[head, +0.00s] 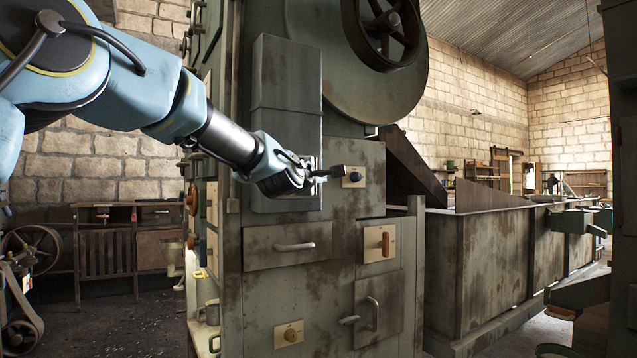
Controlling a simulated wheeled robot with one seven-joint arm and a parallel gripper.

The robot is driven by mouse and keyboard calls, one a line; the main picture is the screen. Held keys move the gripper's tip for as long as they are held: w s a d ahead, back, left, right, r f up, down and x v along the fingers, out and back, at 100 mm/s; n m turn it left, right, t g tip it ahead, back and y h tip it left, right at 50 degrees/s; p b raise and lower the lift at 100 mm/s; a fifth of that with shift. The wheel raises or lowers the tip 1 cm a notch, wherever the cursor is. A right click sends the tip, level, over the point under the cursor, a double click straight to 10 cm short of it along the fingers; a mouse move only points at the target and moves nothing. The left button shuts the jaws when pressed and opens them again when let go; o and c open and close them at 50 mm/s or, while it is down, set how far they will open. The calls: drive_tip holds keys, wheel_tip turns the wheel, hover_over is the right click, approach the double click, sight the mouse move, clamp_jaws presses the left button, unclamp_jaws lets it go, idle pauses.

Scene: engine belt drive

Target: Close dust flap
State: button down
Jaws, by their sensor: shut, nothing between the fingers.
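The machine front (340,230) is weathered grey-green metal. A wide panel with a horizontal bar handle (288,245) sits at mid-height, and a squarer panel with an upright handle (378,308) sits lower right. I cannot tell which of these is the dust flap, or whether either stands ajar. My gripper (325,175) is shut and empty, in front of the machine above the wide panel. It points right, toward a dark knob on a pale plate (354,177). I cannot tell whether it touches anything there.
An orange-brown handle on a pale plate (380,243) and a brass knob plate (289,335) are on the same front. A large wheel (385,25) is above. A long metal trough (500,260) extends right. A wooden bench (105,240) stands at the left wall.

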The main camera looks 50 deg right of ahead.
drive_tip(key=shift+w+d, duration=0.55)
drive_tip(key=shift+d, duration=0.25)
